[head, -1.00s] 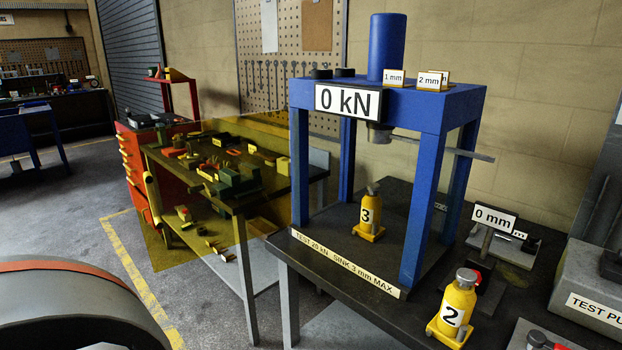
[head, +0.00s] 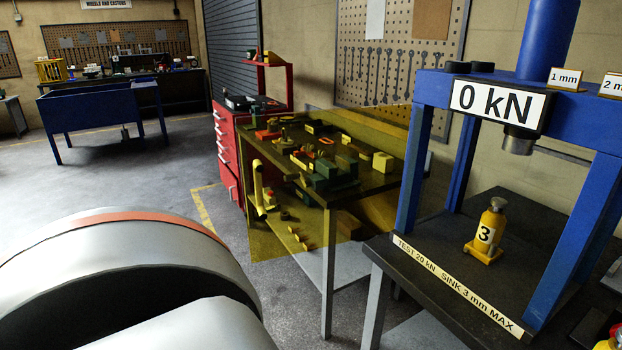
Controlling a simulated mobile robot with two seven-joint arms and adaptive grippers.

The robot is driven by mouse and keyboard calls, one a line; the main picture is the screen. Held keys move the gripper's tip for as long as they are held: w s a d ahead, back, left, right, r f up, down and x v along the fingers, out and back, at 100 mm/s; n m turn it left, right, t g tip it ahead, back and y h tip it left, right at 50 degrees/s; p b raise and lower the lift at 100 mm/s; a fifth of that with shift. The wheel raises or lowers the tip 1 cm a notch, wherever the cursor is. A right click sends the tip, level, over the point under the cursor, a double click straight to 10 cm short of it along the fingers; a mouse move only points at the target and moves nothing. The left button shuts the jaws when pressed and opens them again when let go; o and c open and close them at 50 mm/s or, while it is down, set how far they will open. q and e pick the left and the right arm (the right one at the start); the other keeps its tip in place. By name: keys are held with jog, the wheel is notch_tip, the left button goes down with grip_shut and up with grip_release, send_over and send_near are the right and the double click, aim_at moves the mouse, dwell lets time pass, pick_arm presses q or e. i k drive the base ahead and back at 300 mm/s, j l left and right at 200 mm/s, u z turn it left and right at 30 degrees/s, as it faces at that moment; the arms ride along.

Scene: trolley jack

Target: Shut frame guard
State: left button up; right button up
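The frame guard (head: 290,235) is a see-through yellow panel. It stands open, swung out to the left of the blue press frame (head: 413,165), with its far edge by the red drawer cabinet. A pale yellow upright handle (head: 258,188) shows near the guard's left edge. The press front is uncovered, and a yellow jack marked 3 (head: 487,235) stands upright inside it. The press display (head: 497,101) reads 0 kN. Neither of my grippers is in view; a large grey arm part of mine fills the lower left.
A workbench (head: 328,270) with small parts shows through and behind the guard, beside the red cabinet (head: 229,150). The press stands on a dark table (head: 400,265). A blue bench (head: 100,105) is far left. The floor between is clear.

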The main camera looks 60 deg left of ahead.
aim_at(258, 167)
jog(key=j, duration=3.9)
jog(key=j+z, duration=0.15)
jog(key=j, duration=0.3)
jog(key=k+j+z, duration=0.1)
jog(key=j, duration=0.3)
jog(key=z, duration=0.9)
